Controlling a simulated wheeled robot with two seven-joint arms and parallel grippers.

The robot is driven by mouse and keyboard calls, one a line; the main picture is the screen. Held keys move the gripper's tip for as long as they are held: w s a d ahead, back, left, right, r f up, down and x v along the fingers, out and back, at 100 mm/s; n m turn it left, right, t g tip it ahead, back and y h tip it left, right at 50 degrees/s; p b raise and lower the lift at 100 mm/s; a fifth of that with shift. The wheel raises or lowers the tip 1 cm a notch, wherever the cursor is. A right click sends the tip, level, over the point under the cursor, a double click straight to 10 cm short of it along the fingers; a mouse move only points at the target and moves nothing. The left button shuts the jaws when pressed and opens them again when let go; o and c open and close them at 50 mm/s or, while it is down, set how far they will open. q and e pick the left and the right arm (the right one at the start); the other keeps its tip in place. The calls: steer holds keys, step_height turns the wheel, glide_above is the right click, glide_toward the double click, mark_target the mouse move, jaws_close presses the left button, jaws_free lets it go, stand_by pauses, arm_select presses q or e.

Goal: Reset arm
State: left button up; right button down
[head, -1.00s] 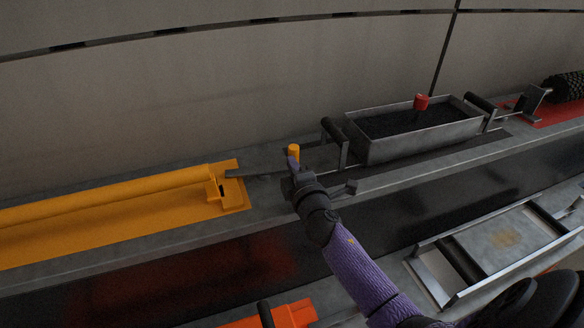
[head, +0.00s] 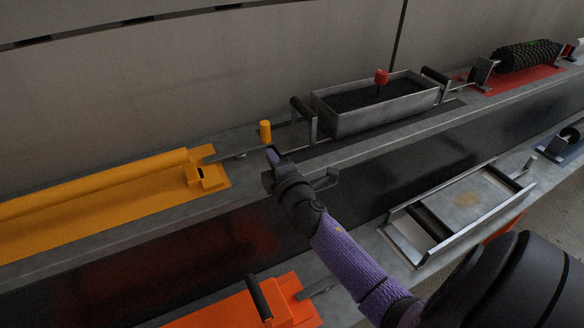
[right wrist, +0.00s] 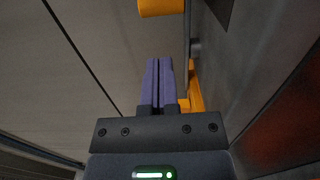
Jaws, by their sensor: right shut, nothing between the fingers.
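My right gripper (head: 272,155) is at the middle of the head view, with its purple arm coming in from the lower right. In the right wrist view its two purple fingers (right wrist: 158,84) are together with nothing between them. An upright yellow cylinder (head: 265,132) stands just beyond the fingertips in the head view. In the right wrist view the yellow cylinder (right wrist: 161,6) shows at the top edge, apart from the fingers. My left gripper is not in view.
A long yellow roller unit (head: 110,195) lies at the left. A grey metal trough (head: 374,119) holds dark granules and a red-topped piece (head: 381,77). An orange unit (head: 250,312) is at the bottom, and a metal tray frame (head: 462,212) is at the right. A wall stands behind.

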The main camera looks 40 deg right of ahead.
steer(key=s+a+f+m+g+h, duration=0.2)
steer(key=s+f+m+g, duration=0.2)
steer(key=s+m, duration=0.5)
steer(key=s+a+f+m+g+y, duration=0.25)
steer(key=s+a+g+y, duration=0.2)
steer(key=s+a, duration=0.35)
steer(key=s+a+f+m+g+y, duration=0.25)
steer(key=s+a+g, duration=0.35)
steer(key=s, duration=0.4)
step_height(320, 180, down, 21)
steer(key=s+d+n+g+b, duration=0.1)
steer(key=s+b, duration=0.1)
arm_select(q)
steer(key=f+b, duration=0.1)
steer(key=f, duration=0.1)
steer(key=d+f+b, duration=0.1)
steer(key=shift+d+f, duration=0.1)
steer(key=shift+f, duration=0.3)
arm_select(e)
steer(key=s+d+f+g, duration=0.1)
steer(key=s+d+f, duration=0.2)
steer(key=s+f, duration=0.9)
steer(key=shift+s+f+n+h, duration=0.25)
steer(key=shift+s+n+h, duration=0.05)
steer(key=shift+s, duration=0.35)
